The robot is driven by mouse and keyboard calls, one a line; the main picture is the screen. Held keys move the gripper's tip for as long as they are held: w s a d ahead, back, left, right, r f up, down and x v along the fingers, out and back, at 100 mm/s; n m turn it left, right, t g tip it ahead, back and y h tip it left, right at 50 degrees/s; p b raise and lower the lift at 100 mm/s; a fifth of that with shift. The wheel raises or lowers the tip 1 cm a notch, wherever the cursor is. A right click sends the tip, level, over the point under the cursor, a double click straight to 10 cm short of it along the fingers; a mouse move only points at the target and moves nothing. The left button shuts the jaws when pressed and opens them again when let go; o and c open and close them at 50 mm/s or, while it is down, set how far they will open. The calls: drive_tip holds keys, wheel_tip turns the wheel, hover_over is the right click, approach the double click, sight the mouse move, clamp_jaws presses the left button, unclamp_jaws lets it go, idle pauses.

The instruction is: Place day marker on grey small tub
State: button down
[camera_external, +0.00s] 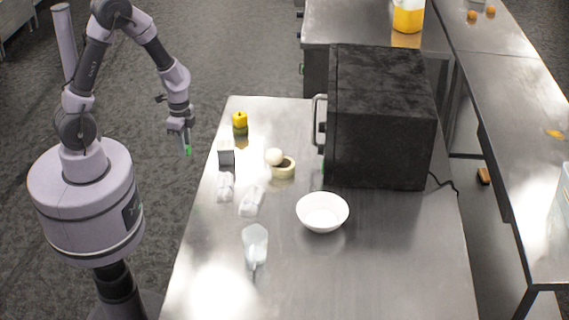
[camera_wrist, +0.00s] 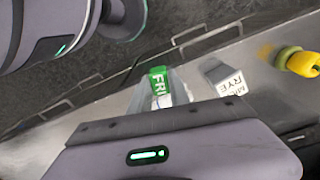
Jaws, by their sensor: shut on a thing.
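The day marker (camera_wrist: 159,82) is a small green piece with "FRI" in white letters. My gripper (camera_external: 183,140) is shut on it; the marker's green end (camera_external: 188,150) points down below the fingers in the external view. The gripper hangs in the air just left of the table's edge. A small grey tub (camera_external: 226,154) with a pale label stands on the table to the right of the gripper, apart from it. In the wrist view the tub (camera_wrist: 216,70) lies right of the marker, its label reading "RYE". The fingers partly hide the marker's lower part.
A yellow item (camera_external: 240,119) stands behind the tub. Two pale crumpled items (camera_external: 226,186) lie in front. A round pale item (camera_external: 273,156) and a ring (camera_external: 284,169) are to its right. A white bowl (camera_external: 322,212), clear jug (camera_external: 255,243) and black oven (camera_external: 380,120) share the table (camera_external: 390,260).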

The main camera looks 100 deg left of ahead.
drive_tip(key=s+a+n, duration=0.1)
drive_tip(key=a+n, duration=0.1)
hover_over(225, 145)
drive_tip(key=shift+s+d+f, duration=0.1)
drive_tip(key=shift+s+f, duration=0.15)
drive_tip(key=shift+f, duration=0.2)
drive_tip(key=f, duration=0.3)
drive_tip(key=shift+w+a, duration=0.25)
drive_tip(key=shift+w+f, duration=0.1)
drive_tip(key=shift+f, duration=0.2)
drive_tip(key=shift+f+b, duration=0.1)
drive_tip(key=shift+b, duration=0.3)
drive_tip(key=c, duration=1.2)
unclamp_jaws()
drive_tip(key=shift+c, duration=0.2)
